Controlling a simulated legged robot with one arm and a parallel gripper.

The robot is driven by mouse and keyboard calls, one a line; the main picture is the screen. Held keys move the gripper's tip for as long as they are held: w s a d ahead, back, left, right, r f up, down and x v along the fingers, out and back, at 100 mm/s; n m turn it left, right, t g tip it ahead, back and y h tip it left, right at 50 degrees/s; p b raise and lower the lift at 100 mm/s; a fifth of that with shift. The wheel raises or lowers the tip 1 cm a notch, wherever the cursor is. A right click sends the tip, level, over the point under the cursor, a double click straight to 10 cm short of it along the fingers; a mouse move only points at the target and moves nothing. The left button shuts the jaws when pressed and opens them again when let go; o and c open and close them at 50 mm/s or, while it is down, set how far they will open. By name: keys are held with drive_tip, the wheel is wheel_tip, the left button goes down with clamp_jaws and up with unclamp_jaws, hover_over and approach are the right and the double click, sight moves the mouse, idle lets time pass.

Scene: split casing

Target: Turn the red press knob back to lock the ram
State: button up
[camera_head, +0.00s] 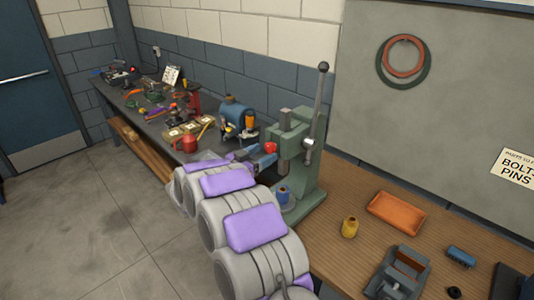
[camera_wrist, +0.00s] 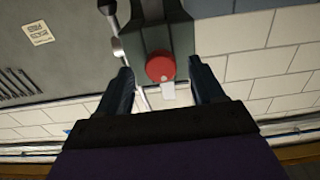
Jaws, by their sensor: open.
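The red press knob (camera_head: 270,148) is on the left side of the green arbor press (camera_head: 306,178), near the grey ram (camera_head: 284,146). In the wrist view the round red knob (camera_wrist: 159,66) shows face-on, with a small white mark near its edge and a pale tab beside it. My gripper (camera_head: 262,161) is at the knob, coming from the left. In the wrist view my gripper (camera_wrist: 160,72) is open, with one dark finger on each side of the knob. Gaps show between the knob and both fingers. I cannot tell how deep the knob sits between them.
The press lever (camera_head: 318,105) stands upright. A blue spool-like part (camera_head: 283,194) sits under the ram.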

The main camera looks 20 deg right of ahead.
drive_tip(key=shift+x, duration=1.2)
drive_tip(key=shift+w+r, duration=0.1)
